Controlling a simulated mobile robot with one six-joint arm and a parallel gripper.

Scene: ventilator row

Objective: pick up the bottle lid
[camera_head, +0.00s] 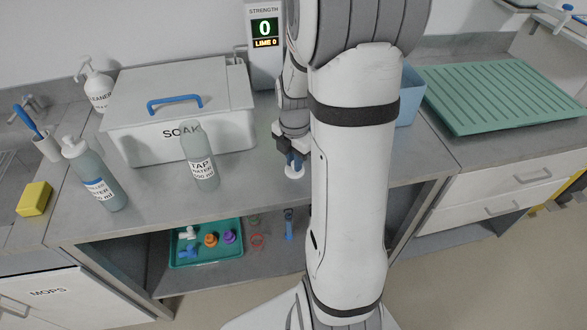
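A small white piece that looks like the bottle lid (294,171) shows on the counter side of my gripper (293,160), right at its fingertips. My gripper points down over the counter, right of the SOAK box. The piece is too small to tell whether the fingers are closed on it or only around it, or whether it rests on the counter. A grey-green TAP WATER bottle (201,165) stands at the counter's front with no white cap visible. Another labelled bottle (94,178) to the left has a white top. My arm hides part of the counter.
The SOAK box (130,147) with a blue handle stands behind the bottles. A cleaner pump bottle (98,88), yellow sponge (34,199), blue bin (411,98) and green drain mat (500,93) surround the space. A green tray (207,257) with small parts sits below.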

